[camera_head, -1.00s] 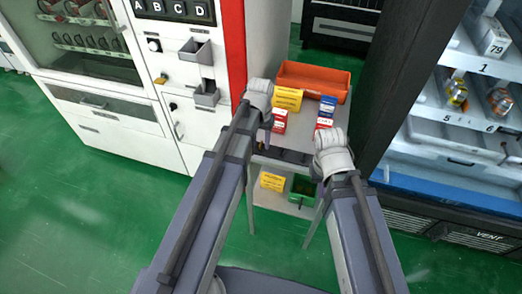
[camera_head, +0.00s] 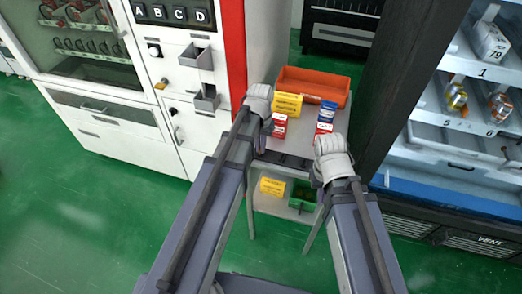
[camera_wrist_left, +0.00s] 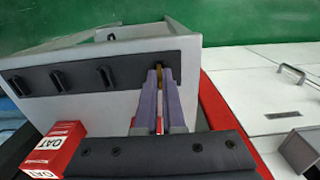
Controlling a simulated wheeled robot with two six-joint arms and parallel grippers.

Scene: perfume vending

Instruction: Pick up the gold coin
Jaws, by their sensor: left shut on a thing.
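The gold coin (camera_wrist_left: 159,76) shows as a thin gold sliver between my left gripper's purple fingertips in the left wrist view, at a slot of the black strip (camera_wrist_left: 60,80) along the table's front edge. My left gripper (camera_wrist_left: 160,84) is shut on it. I cannot tell how much of the coin is still inside the slot. In the head view the left gripper (camera_head: 266,127) is at the table's front left corner, its fingertips mostly hidden. My right gripper (camera_head: 332,160) is by the table's front right; its fingers are not clear.
The small table (camera_head: 300,142) holds an orange bin (camera_head: 314,86), yellow boxes (camera_head: 287,105), and red and blue boxes (camera_head: 327,112). A green bin (camera_head: 302,194) is on the lower shelf. A white vending machine (camera_head: 115,120) stands left, a dark-framed one (camera_head: 450,145) right. Green floor (camera_head: 70,215) is open.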

